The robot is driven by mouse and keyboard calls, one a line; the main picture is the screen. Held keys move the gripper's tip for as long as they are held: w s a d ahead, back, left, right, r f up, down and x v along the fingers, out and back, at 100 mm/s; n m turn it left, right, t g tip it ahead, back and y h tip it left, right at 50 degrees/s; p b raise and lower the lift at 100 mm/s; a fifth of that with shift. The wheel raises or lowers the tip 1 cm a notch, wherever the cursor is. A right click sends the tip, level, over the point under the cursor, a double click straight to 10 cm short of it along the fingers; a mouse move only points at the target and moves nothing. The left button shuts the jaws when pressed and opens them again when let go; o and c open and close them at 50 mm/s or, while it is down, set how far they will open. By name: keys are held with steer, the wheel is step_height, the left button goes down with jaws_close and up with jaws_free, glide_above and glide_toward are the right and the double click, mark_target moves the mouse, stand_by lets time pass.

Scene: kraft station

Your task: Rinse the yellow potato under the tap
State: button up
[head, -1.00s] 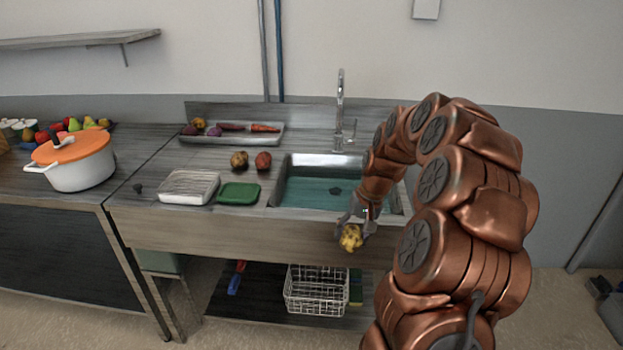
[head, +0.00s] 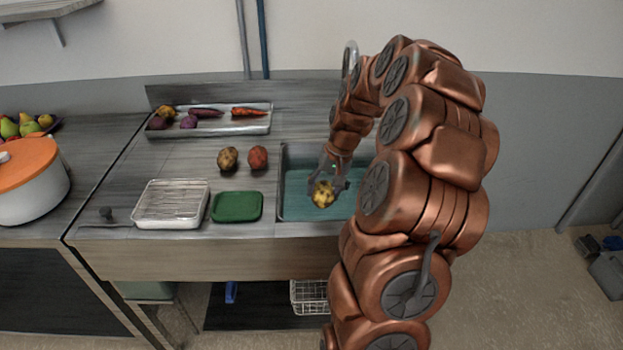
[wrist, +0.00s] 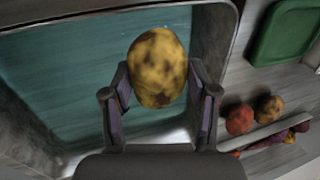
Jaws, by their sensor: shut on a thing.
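The yellow potato (head: 323,194), with brown patches, is held between the fingers of my gripper (head: 325,184) over the sink (head: 297,207). In the wrist view the potato (wrist: 158,68) sits between the two fingertips with the teal sink floor (wrist: 70,70) behind it. My gripper is shut on it. The tap (head: 350,58) rises behind the sink; my arm hides most of it, and I see no water stream. I cannot tell how high the potato is above the sink floor.
Left of the sink are a brown potato (head: 228,158), a reddish one (head: 258,157), a green board (head: 237,207) and a white rack tray (head: 171,203). A metal tray (head: 215,129) of vegetables lies behind. An orange-lidded pot (head: 28,190) stands at far left.

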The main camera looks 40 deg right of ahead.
steer(key=shift+w+d, duration=0.1)
steer(key=shift+d, duration=0.7)
steer(key=shift+w+d+f+p, duration=0.3)
steer(key=shift+d+p, duration=0.25)
steer(key=shift+d, duration=0.8)
steer(key=shift+w+d+f+p, duration=0.35)
steer(key=shift+d+p, duration=0.2)
steer(key=shift+d, duration=0.85)
steer(key=shift+w+d+f+p, duration=0.3)
steer(key=shift+d+p, duration=0.25)
steer(key=shift+d, duration=0.8)
steer(key=shift+w+d+f+b, duration=0.15)
steer(key=shift+d+b, duration=0.05)
steer(key=shift+d, duration=0.45)
steer(key=shift+w+d+f+b, duration=0.15)
steer(key=shift+d+b, duration=0.1)
steer(key=shift+d, duration=0.4)
steer(key=shift+w+d+f+b, duration=0.1)
steer(key=shift+w+d+b, duration=0.1)
steer(key=shift+d, duration=0.45)
steer(key=shift+s, duration=0.2)
steer(key=shift+s+d+b, duration=0.15)
steer(key=shift+s+b, duration=0.3)
steer(key=shift+b, duration=0.05)
steer(key=shift+w, duration=0.1)
steer(key=shift+w, duration=0.5)
